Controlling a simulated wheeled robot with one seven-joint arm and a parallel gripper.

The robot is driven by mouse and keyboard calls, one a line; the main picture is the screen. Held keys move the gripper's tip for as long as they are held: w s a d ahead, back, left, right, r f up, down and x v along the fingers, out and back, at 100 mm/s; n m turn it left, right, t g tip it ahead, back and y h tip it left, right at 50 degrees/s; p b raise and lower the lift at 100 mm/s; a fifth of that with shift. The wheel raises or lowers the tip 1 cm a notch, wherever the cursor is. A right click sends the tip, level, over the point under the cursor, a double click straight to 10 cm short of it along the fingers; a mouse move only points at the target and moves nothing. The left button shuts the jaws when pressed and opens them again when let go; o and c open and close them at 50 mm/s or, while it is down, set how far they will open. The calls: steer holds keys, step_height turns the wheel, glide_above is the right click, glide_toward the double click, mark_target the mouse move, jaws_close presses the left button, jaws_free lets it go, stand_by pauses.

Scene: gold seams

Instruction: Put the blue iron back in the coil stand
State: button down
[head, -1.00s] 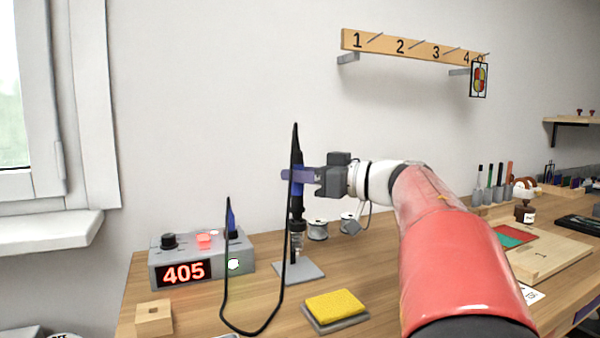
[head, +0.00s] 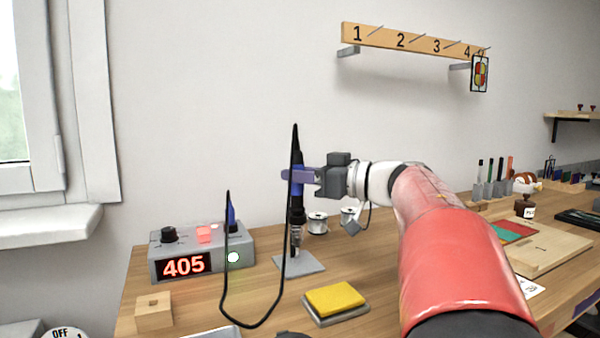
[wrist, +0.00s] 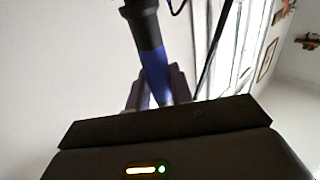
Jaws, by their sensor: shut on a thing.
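My gripper (head: 291,175) is shut on the blue iron (head: 298,185), which stands upright with its black cable leaving the top. In the wrist view the iron's blue handle (wrist: 156,75) and black collar show between the fingers. The coil stand (head: 312,263) has a flat grey base on the bench left of my arm. The iron's lower end is in line with the upright coil and appears to be inside it. How deep the tip sits is hidden.
The grey station (head: 215,262) reads 405, and the cable (head: 224,290) loops from it in front of the stand. A yellow sponge (head: 335,298) lies front right of the stand. Solder spools (head: 317,223) stand behind. A wooden block (head: 153,311) is front left.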

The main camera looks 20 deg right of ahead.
steer(key=shift+f, duration=0.35)
steer(key=c, duration=0.7)
jaws_free()
steer(key=shift+o, duration=0.2)
steer(key=shift+r+p, duration=0.6)
steer(key=shift+r, duration=2.95)
